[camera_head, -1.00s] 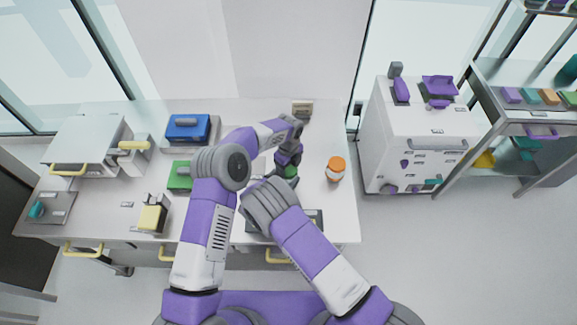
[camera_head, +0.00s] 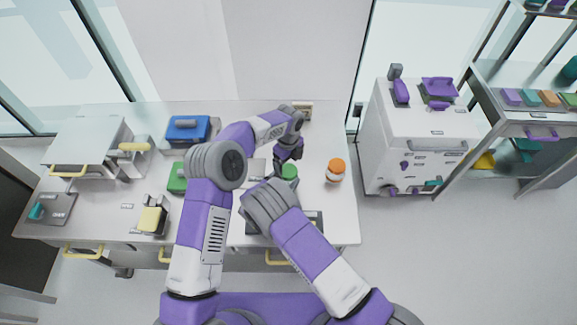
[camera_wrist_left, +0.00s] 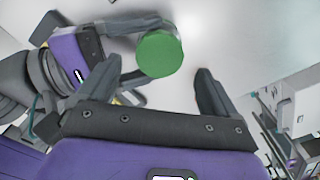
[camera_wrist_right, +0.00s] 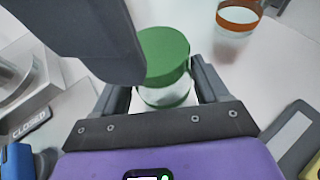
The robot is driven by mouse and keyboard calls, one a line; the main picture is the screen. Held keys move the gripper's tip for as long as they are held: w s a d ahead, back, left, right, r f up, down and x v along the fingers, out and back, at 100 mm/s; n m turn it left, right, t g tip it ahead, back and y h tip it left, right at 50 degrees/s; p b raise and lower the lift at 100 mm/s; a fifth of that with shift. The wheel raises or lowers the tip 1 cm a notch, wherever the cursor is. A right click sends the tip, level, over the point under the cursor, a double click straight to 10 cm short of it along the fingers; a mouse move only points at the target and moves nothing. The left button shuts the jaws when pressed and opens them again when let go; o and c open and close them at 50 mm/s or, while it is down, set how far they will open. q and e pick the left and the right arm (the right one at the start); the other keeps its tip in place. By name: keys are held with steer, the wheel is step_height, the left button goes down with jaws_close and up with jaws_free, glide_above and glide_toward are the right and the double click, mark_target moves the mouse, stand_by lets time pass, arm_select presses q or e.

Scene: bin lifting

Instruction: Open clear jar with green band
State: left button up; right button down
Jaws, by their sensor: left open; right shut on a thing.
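The clear jar (camera_wrist_right: 165,95) with a green band stands upright on the bench, its green lid (camera_wrist_right: 163,52) on top. In the head view only its green top (camera_head: 289,171) shows. My right gripper (camera_wrist_right: 163,88) is shut on the jar's body from the side; in the head view its own wrist mostly hides it. My left gripper (camera_head: 289,155) is open and empty, apart from the lid. In the left wrist view the green lid (camera_wrist_left: 160,54) lies beyond the open left fingers (camera_wrist_left: 165,90). A dark part of my left gripper (camera_wrist_right: 85,35) partly covers the right wrist view.
An orange-lidded jar (camera_head: 335,171) stands right of the green one. A blue box (camera_head: 188,129), a green box (camera_head: 176,178) and a small yellow-topped device (camera_head: 151,219) are to the left. A white cabinet (camera_head: 420,150) stands beyond the bench's right end.

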jaws_free()
steer(key=shift+r, duration=0.1)
